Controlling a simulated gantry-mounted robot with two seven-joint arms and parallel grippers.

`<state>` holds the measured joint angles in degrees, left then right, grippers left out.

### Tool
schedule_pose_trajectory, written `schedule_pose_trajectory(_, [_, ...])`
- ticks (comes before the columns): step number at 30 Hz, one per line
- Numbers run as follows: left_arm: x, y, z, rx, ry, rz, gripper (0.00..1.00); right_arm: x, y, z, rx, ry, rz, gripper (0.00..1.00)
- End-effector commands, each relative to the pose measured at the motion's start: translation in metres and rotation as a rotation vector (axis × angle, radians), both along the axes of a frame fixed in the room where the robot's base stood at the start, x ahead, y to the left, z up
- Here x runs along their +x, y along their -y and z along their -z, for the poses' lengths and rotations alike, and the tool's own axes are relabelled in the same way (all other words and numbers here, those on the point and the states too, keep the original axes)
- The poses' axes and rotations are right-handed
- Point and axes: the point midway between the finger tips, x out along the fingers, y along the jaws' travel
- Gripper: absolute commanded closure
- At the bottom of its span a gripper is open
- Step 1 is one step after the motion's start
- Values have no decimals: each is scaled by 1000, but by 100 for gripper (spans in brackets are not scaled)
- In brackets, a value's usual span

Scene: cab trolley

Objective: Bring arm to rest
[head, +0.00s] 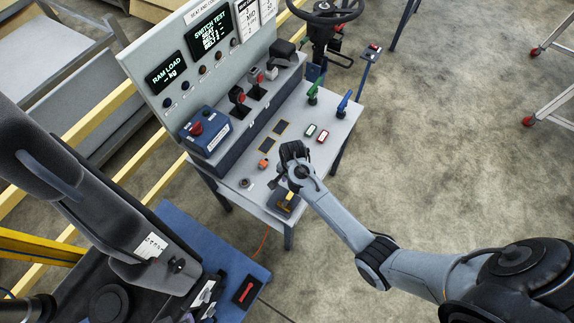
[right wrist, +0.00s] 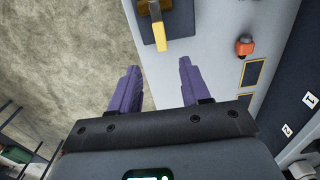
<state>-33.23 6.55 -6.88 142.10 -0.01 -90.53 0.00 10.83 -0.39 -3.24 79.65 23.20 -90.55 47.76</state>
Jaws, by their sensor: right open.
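My right arm reaches in from the right in the head view, and its gripper (head: 284,181) is over the near end of the grey test table (head: 226,183). In the right wrist view the two purple fingers of this gripper (right wrist: 157,82) are spread apart with nothing between them. A yellow-handled lever on a dark base (right wrist: 158,32) stands just beyond the fingertips, apart from them. It also shows below the gripper in the head view (head: 288,199). My left gripper is not in view.
An orange-red knob (right wrist: 244,46) is right of the lever. A blue box with a red button (head: 205,134), joysticks (head: 238,97) and a display panel (head: 209,32) line the table's back. A black seat (head: 95,215) is at left. The floor at right (head: 440,150) is mostly clear.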

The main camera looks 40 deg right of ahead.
Motion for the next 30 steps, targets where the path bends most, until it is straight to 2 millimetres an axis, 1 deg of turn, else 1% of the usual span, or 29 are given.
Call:
schedule_pose_trajectory(5, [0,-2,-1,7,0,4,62,-4,0,3,0,-9,0,53])
schedule_pose_trajectory(8, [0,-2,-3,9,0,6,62,-21,1,13,-1,-37,0,53])
schedule_pose_trajectory(11, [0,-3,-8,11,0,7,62,-54,5,32,-8,-96,0,53])
schedule_pose_trajectory(12, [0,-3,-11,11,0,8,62,-73,7,40,-12,-125,-1,53])
schedule_pose_trajectory(14, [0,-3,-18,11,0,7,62,-108,11,47,-20,-157,-8,53])
schedule_pose_trajectory(15, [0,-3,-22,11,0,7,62,-129,13,47,-25,-167,-21,53])
schedule_pose_trajectory(16, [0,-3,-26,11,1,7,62,-144,14,44,-28,-169,-35,53])
schedule_pose_trajectory(17, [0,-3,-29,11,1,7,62,-158,14,38,-31,-166,-60,53])
schedule_pose_trajectory(18, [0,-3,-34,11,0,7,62,-175,14,28,-31,-156,-108,53])
schedule_pose_trajectory(19, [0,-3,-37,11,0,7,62,-188,13,19,-31,-144,-157,53])
schedule_pose_trajectory(20, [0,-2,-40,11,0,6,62,-197,11,8,-31,-129,-213,53])
schedule_pose_trajectory(21, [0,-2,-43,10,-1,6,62,-208,9,-8,-29,-106,-292,53])
schedule_pose_trajectory(22, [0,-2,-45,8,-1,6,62,-214,6,-21,-28,-86,-354,53])
schedule_pose_trajectory(23, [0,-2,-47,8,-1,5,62,-219,3,-34,-29,-64,-418,53])
schedule_pose_trajectory(24, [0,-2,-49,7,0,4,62,-225,-1,-53,-31,-33,-506,53])
schedule_pose_trajectory(26, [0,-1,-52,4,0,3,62,-228,-7,-82,-39,20,-638,53])
schedule_pose_trajectory(27, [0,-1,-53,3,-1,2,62,-228,-12,-101,-47,58,-725,53])
schedule_pose_trajectory(28, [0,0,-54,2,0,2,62,-227,-15,-115,-56,88,-788,53])
schedule_pose_trajectory(29, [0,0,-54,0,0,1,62,-225,-18,-130,-67,118,-850,53])
schedule_pose_trajectory(30, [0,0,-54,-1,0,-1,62,-221,-22,-148,-85,160,-931,53])
